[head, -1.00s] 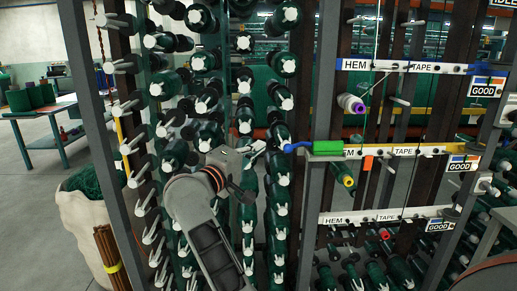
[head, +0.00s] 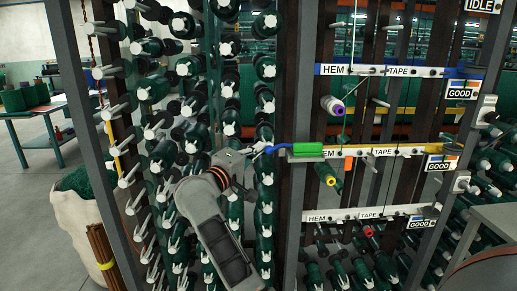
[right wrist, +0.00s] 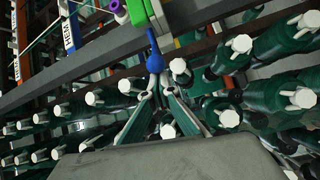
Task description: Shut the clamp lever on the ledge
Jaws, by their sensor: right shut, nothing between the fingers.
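A clamp with a green body (head: 307,150) sits at the left end of the middle rail, the ledge (head: 405,151). Its blue lever (head: 284,148) sticks out to the left. In the right wrist view the blue lever (right wrist: 154,58) ends in a rounded knob, and the green body (right wrist: 138,12) is at the top edge. My right gripper (head: 260,149) is just left of the lever's end. In the right wrist view its closed fingertips (right wrist: 154,80) are right at the knob, with nothing between them; I cannot tell whether they touch it. My left gripper is not in view.
Racks of green spools (head: 230,88) with white tips stand close around my right arm. A grey upright post (head: 296,215) stands beside the clamp. Other HEM TAPE rails (head: 395,71) run above and below. A white sack (head: 80,225) and a table (head: 40,115) are at left.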

